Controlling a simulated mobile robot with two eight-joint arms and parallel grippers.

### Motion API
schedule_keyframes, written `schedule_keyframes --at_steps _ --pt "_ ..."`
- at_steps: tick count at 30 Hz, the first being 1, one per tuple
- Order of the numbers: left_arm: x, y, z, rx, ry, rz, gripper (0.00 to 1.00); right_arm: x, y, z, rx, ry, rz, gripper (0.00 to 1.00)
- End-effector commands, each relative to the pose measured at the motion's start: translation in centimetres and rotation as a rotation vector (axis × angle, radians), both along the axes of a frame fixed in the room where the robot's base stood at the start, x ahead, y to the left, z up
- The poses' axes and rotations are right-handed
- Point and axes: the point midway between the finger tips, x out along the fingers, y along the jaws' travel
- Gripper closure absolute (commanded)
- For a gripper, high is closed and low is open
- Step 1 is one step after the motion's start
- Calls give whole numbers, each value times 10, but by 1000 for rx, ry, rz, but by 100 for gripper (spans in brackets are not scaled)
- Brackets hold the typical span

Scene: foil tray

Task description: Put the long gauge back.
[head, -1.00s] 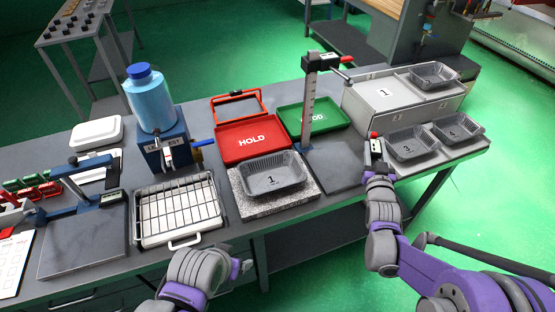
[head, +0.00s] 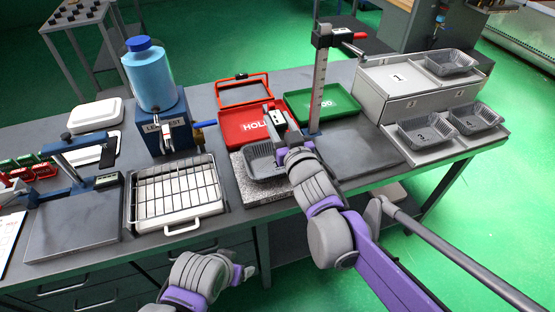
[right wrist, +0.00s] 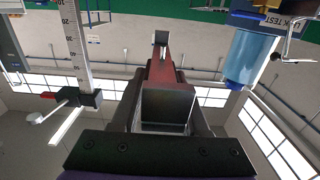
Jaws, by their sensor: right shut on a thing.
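A slim gauge (right wrist: 164,76), dark red with a grey tip in the right wrist view, points away from the camera between my fingers. The gripper and wrist hide part of that tray. My left gripper (head: 243,272) is low at the table's front edge; its jaws are too small to read.
A tall scale post (head: 319,85) stands just right of my right gripper. The red HOLD tray (head: 231,128) and green tray (head: 345,103) lie behind. A wire rack (head: 178,190), blue bottle (head: 153,80) and red and green pieces (head: 20,172) are leftward. Grey boxes (head: 380,95) and foil trays (head: 428,130) are rightward.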

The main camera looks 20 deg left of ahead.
Motion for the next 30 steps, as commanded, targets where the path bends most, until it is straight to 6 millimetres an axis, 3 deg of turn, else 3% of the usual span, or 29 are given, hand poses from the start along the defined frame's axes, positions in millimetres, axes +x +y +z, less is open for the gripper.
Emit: schedule_keyframes --at_steps 5,22,30 --pt "0 0 -1 0 0 0 21 0 0 -8 0 0 -1 100" --pt "-1 0 -17 0 5 0 21 1 0 -89 1 1 -1 100" --pt "-1 0 -18 0 5 0 21 0 -1 -97 0 0 -1 100"
